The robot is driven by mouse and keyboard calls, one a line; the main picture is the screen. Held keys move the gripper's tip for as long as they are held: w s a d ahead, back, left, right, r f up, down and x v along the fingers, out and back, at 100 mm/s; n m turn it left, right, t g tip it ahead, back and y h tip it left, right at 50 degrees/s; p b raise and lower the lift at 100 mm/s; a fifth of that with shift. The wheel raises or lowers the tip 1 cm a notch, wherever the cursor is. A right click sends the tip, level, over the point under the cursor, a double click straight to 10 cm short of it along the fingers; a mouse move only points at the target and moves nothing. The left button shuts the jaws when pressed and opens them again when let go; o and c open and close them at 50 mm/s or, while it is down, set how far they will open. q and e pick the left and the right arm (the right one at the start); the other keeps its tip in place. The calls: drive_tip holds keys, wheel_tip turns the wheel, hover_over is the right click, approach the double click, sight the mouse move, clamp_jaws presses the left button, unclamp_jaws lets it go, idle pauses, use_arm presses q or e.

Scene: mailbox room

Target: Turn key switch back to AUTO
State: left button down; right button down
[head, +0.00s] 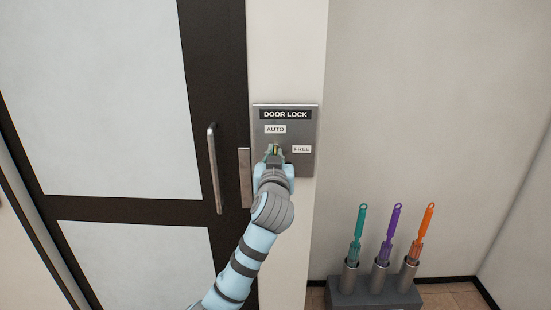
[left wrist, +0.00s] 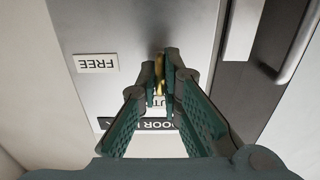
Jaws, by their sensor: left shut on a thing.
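The grey DOOR LOCK panel (head: 304,132) is on the wall right of the door. It has an AUTO label (head: 275,129) at the upper left and a FREE label (head: 301,149) at the right. The brass key (left wrist: 160,73) of the switch sits in the panel, mostly hidden by my fingers. My left gripper (head: 275,151) is shut on the key, just below AUTO and left of FREE. In the left wrist view the panel is upside down, and the fingers partly cover the AUTO label. The key's exact angle is hard to tell. My right gripper is not in view.
A dark-framed glass door (head: 120,130) with a vertical handle (head: 214,168) stands just left of the panel. On the floor at right, a grey stand (head: 372,294) holds teal, purple and orange handled tools in metal cups. The wall right of the panel is bare.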

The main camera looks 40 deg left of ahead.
use_arm(q)
drive_tip(key=shift+f, duration=0.2)
idle(0.3)
drive_tip(key=c, duration=1.8)
unclamp_jaws()
drive_tip(key=shift+r, duration=0.15)
drive_tip(key=shift+o, duration=0.2)
drive_tip(key=v, duration=1.2)
drive_tip(key=shift+d+r, duration=0.1)
